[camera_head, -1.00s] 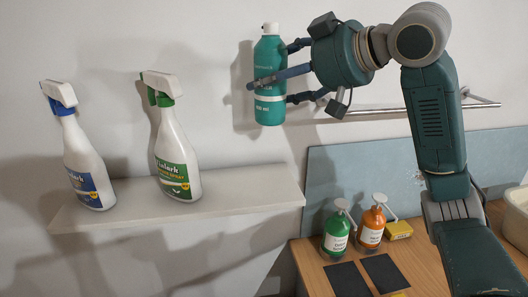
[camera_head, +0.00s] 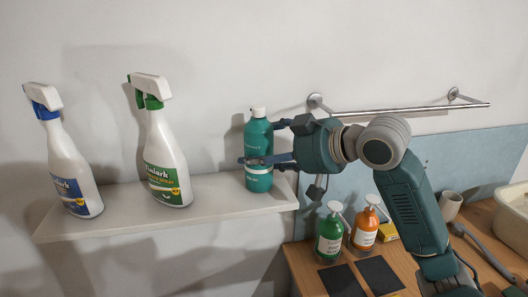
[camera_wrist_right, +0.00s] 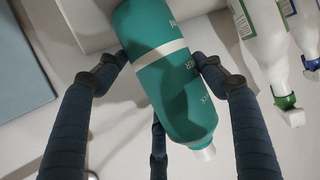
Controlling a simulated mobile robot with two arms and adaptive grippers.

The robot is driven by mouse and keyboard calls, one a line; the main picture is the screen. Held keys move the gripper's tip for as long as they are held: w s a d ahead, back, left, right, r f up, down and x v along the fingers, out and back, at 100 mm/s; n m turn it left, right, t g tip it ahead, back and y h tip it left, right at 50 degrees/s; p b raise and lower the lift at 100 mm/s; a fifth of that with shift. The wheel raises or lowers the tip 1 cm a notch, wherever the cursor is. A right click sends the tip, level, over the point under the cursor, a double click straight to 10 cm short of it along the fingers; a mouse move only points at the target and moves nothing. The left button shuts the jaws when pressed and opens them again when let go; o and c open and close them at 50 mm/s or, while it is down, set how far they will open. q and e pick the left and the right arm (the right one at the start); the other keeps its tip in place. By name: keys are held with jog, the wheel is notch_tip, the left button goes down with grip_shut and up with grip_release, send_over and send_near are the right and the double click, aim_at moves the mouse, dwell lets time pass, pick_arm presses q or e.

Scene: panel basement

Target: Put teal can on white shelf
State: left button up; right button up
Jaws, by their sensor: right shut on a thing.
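The teal can (camera_head: 259,150) has a white cap and stands upright at the right end of the white shelf (camera_head: 225,217). Its base is at the shelf surface; I cannot tell whether its weight rests there. My right gripper (camera_head: 262,160) comes from the right and is shut around the can's body. In the right wrist view the fingers (camera_wrist_right: 163,75) hold the teal can (camera_wrist_right: 165,65) from both sides, with the shelf behind its base. My left gripper is not in view.
A blue-trigger spray bottle (camera_head: 72,165) and a green-trigger spray bottle (camera_head: 163,160) stand on the shelf's left and middle. A metal rail (camera_head: 410,110) is on the wall at right. Below are a green pump bottle (camera_head: 329,236) and an orange one (camera_head: 365,228) on a wooden counter.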

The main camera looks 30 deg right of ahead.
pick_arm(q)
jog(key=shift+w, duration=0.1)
pick_arm(e)
jog(key=shift+r, duration=0.1)
jog(key=o, duration=1.2)
jog(key=shift+f, duration=0.2)
jog(key=o, duration=0.4)
jog(key=shift+c, duration=0.2)
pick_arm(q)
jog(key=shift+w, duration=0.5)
